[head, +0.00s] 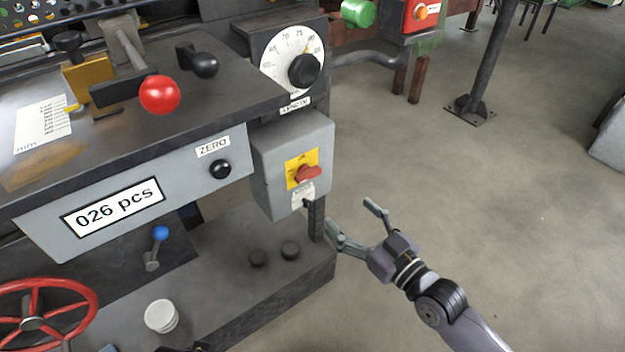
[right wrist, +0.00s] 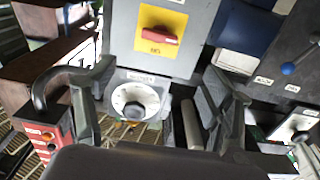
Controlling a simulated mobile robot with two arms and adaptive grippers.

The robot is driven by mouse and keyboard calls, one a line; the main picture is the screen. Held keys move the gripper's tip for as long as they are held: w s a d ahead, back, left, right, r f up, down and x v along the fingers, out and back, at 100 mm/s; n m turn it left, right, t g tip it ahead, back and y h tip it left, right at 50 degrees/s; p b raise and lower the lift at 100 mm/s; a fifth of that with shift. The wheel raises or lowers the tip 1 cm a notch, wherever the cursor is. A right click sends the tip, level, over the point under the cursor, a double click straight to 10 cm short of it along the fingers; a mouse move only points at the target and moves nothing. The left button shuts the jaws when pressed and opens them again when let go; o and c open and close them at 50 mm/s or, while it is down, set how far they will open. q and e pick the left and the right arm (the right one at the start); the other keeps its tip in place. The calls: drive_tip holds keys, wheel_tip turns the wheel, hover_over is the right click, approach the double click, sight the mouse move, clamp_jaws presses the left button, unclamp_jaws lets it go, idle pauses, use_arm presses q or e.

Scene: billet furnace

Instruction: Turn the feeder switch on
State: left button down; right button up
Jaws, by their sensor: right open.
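The feeder switch appears to be the red rotary knob (head: 307,173) on a yellow plate on a grey box (head: 262,160) at the machine's right end. Its handle lies roughly level, slightly tilted. It also shows in the right wrist view as a red handle (right wrist: 158,38) on yellow, with upside-down lettering. My right gripper (head: 350,212) is open and empty, below and to the right of the box, apart from it. In the right wrist view its spread fingers (right wrist: 165,85) frame a white dial (right wrist: 136,99). My left gripper is not in view.
Above the box is a numbered dial (head: 292,62) with a black knob. A black ZERO button (head: 220,169), a red ball lever (head: 160,95), a blue-tipped lever (head: 160,234) and a red handwheel (head: 50,290) are to the left. Open floor (head: 500,200) lies to the right.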

sight(311, 177)
use_arm(q)
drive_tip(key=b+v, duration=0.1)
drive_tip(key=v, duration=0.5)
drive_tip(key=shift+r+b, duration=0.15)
drive_tip(key=shift+b, duration=0.25)
use_arm(e)
drive_tip(key=x, duration=1.4)
drive_tip(key=shift+f, duration=0.1)
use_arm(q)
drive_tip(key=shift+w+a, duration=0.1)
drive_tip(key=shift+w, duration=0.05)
use_arm(e)
drive_tip(key=c, duration=1.2)
drive_tip(key=shift+o, duration=0.2)
